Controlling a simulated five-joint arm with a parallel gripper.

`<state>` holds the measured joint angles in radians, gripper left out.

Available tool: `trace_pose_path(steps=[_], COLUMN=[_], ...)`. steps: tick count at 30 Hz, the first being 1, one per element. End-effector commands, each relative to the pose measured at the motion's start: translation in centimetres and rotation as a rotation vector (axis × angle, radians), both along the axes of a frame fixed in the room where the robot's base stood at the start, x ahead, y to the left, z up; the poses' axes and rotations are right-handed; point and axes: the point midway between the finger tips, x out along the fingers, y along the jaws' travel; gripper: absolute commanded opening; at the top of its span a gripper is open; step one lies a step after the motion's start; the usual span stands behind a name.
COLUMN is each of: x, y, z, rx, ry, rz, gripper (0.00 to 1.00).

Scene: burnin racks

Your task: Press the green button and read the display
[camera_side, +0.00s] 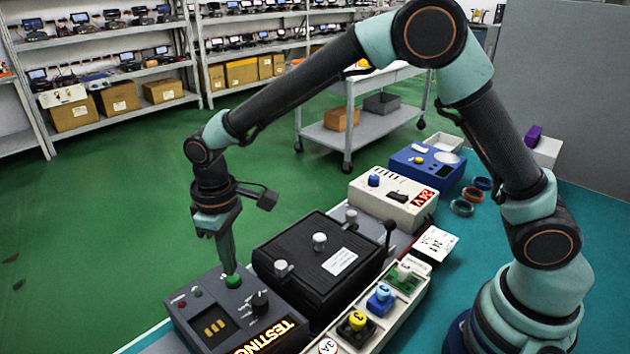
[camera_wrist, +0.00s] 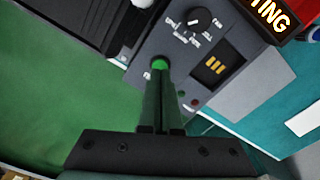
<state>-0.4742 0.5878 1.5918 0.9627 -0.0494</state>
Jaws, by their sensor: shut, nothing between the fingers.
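The green button (camera_side: 233,281) sits on top of a dark grey panel box (camera_side: 190,318) at the front left in the side view. My gripper (camera_side: 230,268) points down with its shut fingertips at the button, and they look to be touching it. In the wrist view the fingertips (camera_wrist: 160,72) cover part of the green button (camera_wrist: 159,64); how far it is pressed cannot be told. The display (camera_side: 270,336) on the box's front edge is lit and shows "TESTING" in yellow letters. In the wrist view the display (camera_wrist: 274,14) is cut off and shows "TING".
A black knob (camera_side: 259,302) stands beside the button, with a small yellow-barred window (camera_side: 214,327) nearby. A black box with silver knobs (camera_side: 320,262) stands just right. A row of coloured buttons (camera_side: 380,297) lies in front of it. Shelves stand behind.

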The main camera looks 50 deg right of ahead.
Motion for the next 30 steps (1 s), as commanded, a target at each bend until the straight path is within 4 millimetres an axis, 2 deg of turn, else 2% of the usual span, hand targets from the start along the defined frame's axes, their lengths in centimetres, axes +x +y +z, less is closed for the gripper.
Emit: trace_pose_path(steps=[18, 30], x=[0.0, 0.0], y=[0.0, 0.0], z=[4.5, 5.1], rx=[0.001, 0.001], ry=[-0.002, -0.001], rz=[0.0, 0.0], gripper=[0.0, 0.0])
